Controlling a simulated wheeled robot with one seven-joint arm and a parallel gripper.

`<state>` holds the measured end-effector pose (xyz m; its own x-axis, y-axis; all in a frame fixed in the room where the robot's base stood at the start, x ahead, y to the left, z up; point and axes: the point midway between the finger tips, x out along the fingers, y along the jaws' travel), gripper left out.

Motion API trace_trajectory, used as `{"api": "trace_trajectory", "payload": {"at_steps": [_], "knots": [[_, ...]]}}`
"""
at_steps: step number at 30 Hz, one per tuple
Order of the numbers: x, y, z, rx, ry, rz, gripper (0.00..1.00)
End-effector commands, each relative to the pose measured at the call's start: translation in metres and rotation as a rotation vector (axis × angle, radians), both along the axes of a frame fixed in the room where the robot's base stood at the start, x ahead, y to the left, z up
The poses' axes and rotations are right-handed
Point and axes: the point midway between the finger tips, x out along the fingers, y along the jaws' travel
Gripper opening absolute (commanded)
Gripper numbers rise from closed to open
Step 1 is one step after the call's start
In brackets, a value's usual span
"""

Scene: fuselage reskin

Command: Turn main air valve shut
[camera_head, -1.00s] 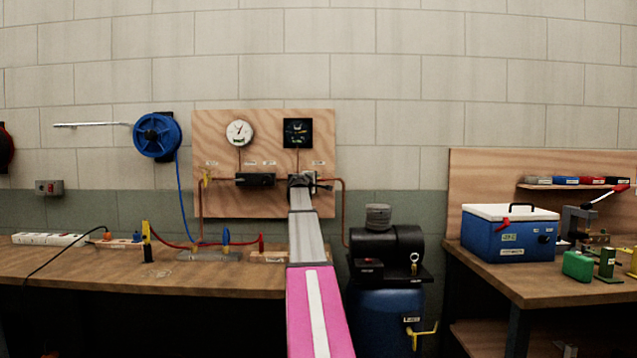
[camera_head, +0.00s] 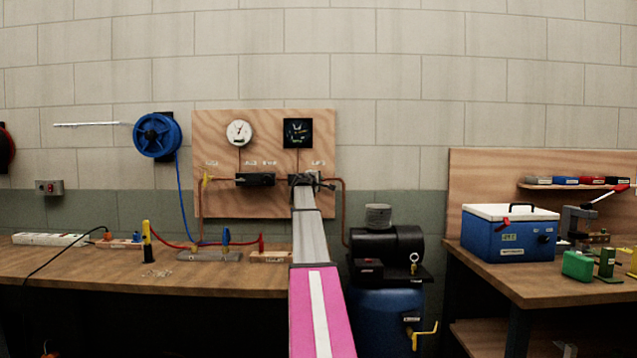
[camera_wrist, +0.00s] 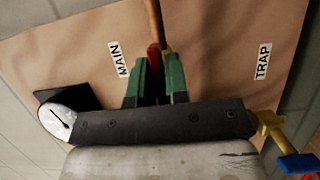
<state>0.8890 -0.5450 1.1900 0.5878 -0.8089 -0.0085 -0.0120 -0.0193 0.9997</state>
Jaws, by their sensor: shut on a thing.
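The main air valve shows in the wrist view as a red handle (camera_wrist: 153,58) beside the MAIN label (camera_wrist: 118,58), in front of a copper pipe. My gripper (camera_wrist: 154,75) has its two green fingers closed around this red handle, one on each side. The fingers hide the handle's lower part and the valve body. In the head view my gripper (camera_head: 302,181) is at the lower right of the wooden wall panel (camera_head: 220,120), and my arm hides much of that spot.
A white dial gauge (camera_head: 239,133) and a dark square gauge (camera_head: 298,133) sit above the pipes. A TRAP label (camera_wrist: 263,62) and a yellow fitting with a blue handle (camera_wrist: 298,163) lie to the right in the wrist view. A black compressor (camera_head: 388,245) stands below right.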

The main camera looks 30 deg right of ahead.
Motion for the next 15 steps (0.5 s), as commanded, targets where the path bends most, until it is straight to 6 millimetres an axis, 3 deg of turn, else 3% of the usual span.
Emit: {"api": "trace_trajectory", "payload": {"at_steps": [15], "knots": [[0.0001,0.0002,-0.0002,0.302,-0.185,0.0,0.0]]}}
